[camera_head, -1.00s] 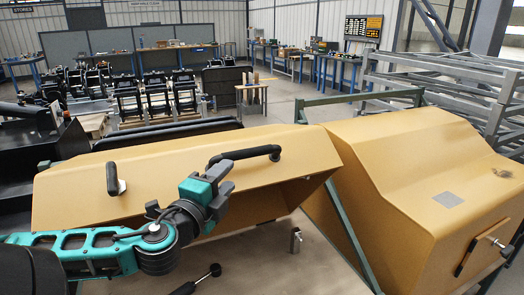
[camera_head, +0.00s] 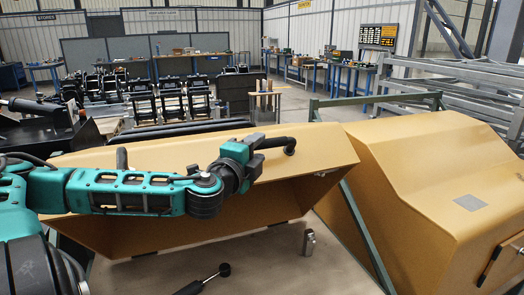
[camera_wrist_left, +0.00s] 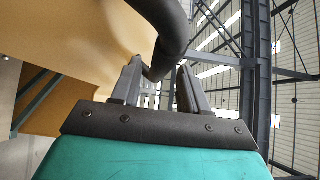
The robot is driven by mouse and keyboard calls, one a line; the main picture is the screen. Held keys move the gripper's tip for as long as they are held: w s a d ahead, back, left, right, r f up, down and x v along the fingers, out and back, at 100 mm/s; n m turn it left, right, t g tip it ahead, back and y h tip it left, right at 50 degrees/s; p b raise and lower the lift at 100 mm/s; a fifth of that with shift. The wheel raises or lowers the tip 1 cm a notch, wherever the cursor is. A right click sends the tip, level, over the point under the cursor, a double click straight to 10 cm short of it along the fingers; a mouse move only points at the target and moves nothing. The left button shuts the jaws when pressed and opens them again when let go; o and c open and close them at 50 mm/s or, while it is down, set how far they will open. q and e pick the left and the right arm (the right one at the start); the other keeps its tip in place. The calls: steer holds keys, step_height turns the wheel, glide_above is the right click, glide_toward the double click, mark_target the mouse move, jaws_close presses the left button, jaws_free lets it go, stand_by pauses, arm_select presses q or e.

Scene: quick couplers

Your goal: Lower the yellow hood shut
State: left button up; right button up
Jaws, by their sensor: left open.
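The yellow hood (camera_head: 315,150) stands raised, its dark underside facing the front. A black bar handle (camera_head: 289,146) is fixed on its upper face; the handle's left part is hidden behind my gripper. My left gripper (camera_head: 252,146) is at this handle, and its fingers are open. In the left wrist view the black handle (camera_wrist_left: 168,30) comes down from the top and its bend lies at the open fingertips (camera_wrist_left: 158,75). I cannot tell whether the fingers touch it. The hood fills the upper left (camera_wrist_left: 85,45) there. My right gripper is not in view.
A second yellow housing (camera_head: 430,170) stands close on the right, with a green frame bar (camera_head: 366,235) between. Racks and benches are farther back.

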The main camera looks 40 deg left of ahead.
mark_target(260, 147)
arm_select(q)
steer(key=shift+x, duration=1.05)
steer(key=shift+w+a, duration=0.15)
steer(key=shift+w, duration=0.4)
steer(key=shift+c, duration=0.2)
jaws_close()
